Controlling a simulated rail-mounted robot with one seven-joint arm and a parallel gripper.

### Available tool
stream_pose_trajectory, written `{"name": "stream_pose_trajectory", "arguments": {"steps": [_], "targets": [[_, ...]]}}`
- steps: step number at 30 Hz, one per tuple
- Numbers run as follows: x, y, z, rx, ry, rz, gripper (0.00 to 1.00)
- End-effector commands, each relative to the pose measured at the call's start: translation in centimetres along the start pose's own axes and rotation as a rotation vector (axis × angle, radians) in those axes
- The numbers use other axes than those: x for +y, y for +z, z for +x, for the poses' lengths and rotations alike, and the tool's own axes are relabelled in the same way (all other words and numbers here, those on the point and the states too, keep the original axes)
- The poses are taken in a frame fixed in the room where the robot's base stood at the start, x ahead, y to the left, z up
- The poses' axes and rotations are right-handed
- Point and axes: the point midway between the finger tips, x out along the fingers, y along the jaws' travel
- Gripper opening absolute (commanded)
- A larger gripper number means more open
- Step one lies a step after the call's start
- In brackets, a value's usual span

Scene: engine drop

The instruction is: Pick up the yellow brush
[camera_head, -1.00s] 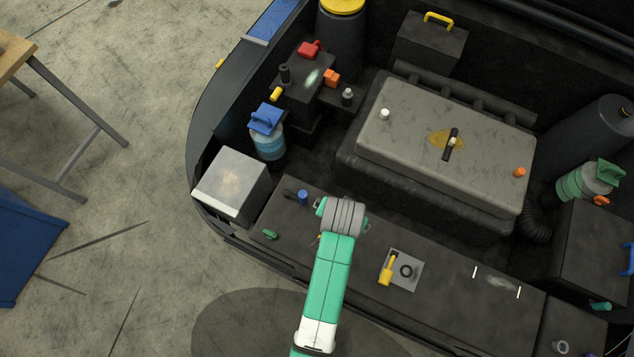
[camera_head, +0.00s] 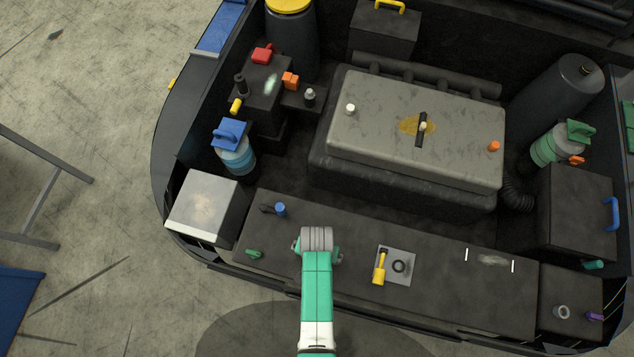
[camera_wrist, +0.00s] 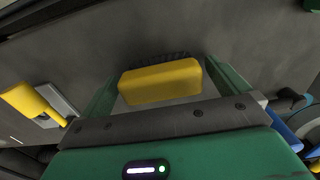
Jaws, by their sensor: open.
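The yellow brush (camera_wrist: 160,82) shows in the wrist view as a yellow block with dark bristles along its far side. It lies between the two green fingers of my gripper (camera_wrist: 165,74), which is open. I cannot tell whether either finger touches it. In the head view my grey and green wrist (camera_head: 317,240) is over the dark front ledge (camera_head: 350,230), and it hides the brush and the fingertips.
A yellow-handled part (camera_head: 380,265) sits on a grey plate (camera_head: 404,277) right of my wrist. A small green part (camera_head: 254,254) and a blue-capped part (camera_head: 280,209) are to its left. The big grey engine cover (camera_head: 415,130) stands behind. The ledge between has some bare room.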

Motion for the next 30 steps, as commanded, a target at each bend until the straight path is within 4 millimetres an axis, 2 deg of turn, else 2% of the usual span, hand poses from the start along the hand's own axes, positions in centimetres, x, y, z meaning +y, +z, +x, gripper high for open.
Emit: {"name": "stream_pose_trajectory", "arguments": {"steps": [6, 8, 13, 23, 30], "targets": [[0.0, 0.0, 0.2, 0.002, 0.0, 0.0, 1.0], [0.0, 0.0, 0.2, 0.001, 0.0, 0.0, 0.9], [0.0, 0.0, 0.1, 0.001, 0.0, 0.0, 0.57], [0.0, 0.0, -0.2, 0.001, 0.0, 0.0, 0.56], [0.0, 0.0, -3.1, 0.003, -0.001, 0.0, 0.56]]}}
